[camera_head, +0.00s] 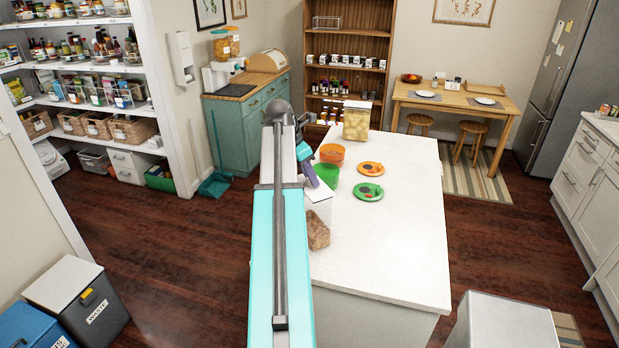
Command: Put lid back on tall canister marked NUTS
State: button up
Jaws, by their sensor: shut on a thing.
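A clear canister with brown contents (318,231) stands at the left edge of the white island, partly hidden by my arm; no marking on it can be read. I cannot tell whether the piece touches the canister.
Behind stand a green bowl (325,174), an orange bowl (332,153) and a white-lidded canister with yellow contents (356,125). Orange (370,169) and green (368,192) plates lie right of them. The island's front right (390,255) is clear. A grey-topped box (500,320) stands at lower right.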

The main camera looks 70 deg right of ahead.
jog(key=shift+f, duration=0.65)
dwell(1.4)
jog(key=o, duration=1.7)
jog(key=shift+o, duration=0.2)
jog(key=shift+r, duration=3.5)
